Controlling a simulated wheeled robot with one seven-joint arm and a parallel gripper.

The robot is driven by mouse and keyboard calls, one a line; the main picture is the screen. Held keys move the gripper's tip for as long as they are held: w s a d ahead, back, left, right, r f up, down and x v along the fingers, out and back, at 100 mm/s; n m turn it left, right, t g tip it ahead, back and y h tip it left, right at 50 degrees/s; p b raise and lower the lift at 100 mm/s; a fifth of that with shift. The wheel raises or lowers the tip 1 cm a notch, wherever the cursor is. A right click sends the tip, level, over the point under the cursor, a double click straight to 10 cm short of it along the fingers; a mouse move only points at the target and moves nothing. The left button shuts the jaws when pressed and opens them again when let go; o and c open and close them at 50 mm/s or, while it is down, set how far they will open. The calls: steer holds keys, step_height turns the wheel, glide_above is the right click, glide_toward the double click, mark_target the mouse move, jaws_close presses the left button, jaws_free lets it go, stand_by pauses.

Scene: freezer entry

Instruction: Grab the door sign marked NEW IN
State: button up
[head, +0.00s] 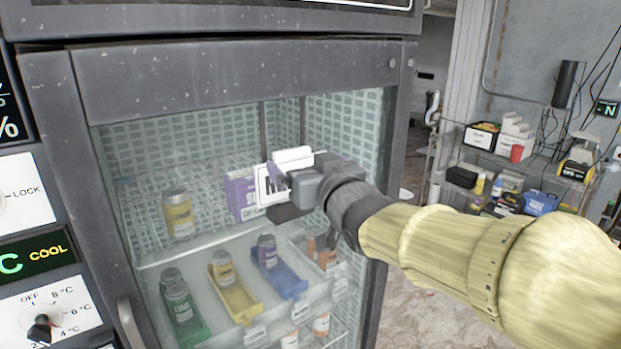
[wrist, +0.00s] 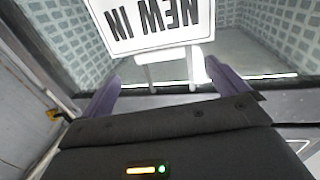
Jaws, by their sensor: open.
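The NEW IN door sign (wrist: 155,25) is a white plate with dark letters, upside down in the wrist view, in front of the freezer's glass. In the head view a part of the sign (head: 268,187) shows at the glass door, mostly hidden behind my gripper (head: 290,178). In the wrist view my gripper (wrist: 158,92) is open, with one purple finger on each side below the sign. The sign's white lower supports lie between the fingers, and I see no clear contact.
The freezer door (head: 235,70) is shut, with a handle (head: 130,322) at its lower left. Behind the glass stand a yellow jar (head: 178,213), a purple box (head: 240,196) and coloured trays. A cluttered shelf (head: 510,165) stands at the right.

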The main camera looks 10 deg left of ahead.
mark_target(293, 152)
steer(key=shift+p+x, duration=1)
steer(key=shift+x, duration=1.6)
steer(key=shift+s, duration=0.1)
steer(key=shift+c, duration=0.5)
steer(key=c, duration=1.3)
steer(key=shift+r, duration=0.15)
